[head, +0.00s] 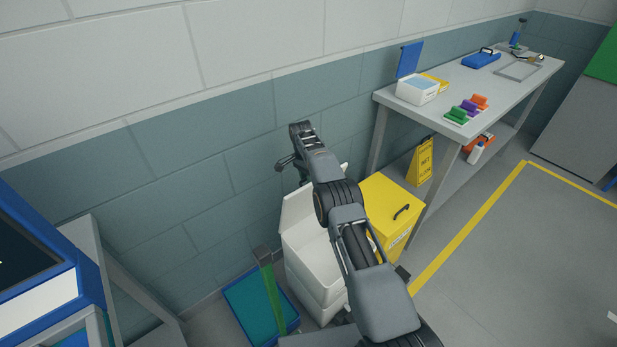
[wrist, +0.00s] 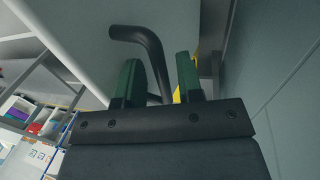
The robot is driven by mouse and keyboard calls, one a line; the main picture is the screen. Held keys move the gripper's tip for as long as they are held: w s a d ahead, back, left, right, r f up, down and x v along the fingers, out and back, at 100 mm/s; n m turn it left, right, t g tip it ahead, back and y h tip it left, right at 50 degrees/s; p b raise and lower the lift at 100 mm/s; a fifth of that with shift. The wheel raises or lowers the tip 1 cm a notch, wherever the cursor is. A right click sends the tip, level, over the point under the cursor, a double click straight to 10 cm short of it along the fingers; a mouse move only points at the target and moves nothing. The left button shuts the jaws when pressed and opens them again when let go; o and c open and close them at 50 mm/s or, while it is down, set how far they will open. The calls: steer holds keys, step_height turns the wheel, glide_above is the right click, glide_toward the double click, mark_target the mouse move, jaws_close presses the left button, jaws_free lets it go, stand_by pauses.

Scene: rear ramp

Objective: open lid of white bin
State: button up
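The white bin (head: 313,262) stands on the floor by the wall, left of a yellow bin. Its lid (head: 297,208) is raised, standing up at the back left over the bin's open mouth, partly hidden by my arm. In the wrist view the lid appears as a pale panel (wrist: 82,40) with a dark bent handle (wrist: 150,45). My gripper (wrist: 158,64) has its two green fingers on either side of the handle, with a narrow gap showing to the right finger. In the head view my arm reaches over the bin and the fingertips are hard to make out.
The yellow bin (head: 384,208) with a black handle stands close on the right. A yellow floor sign (head: 421,162) and a grey workbench (head: 480,88) are beyond it.

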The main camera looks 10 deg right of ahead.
steer(key=shift+o, duration=0.2)
steer(key=shift+r, duration=0.15)
steer(key=shift+s+v, duration=0.2)
steer(key=shift+v, duration=0.95)
steer(key=s+r+b, duration=0.1)
steer(key=r, duration=0.1)
steer(key=s+r, duration=0.2)
steer(key=s+r+b, duration=0.1)
steer(key=s+r, duration=0.1)
steer(key=shift+d+r+b, duration=0.3)
steer(key=shift+r, duration=0.1)
steer(key=s+r+b, duration=0.1)
steer(key=s+r, duration=0.3)
steer(key=s, duration=0.5)
steer(key=shift+d, duration=0.3)
steer(key=shift+f, duration=0.1)
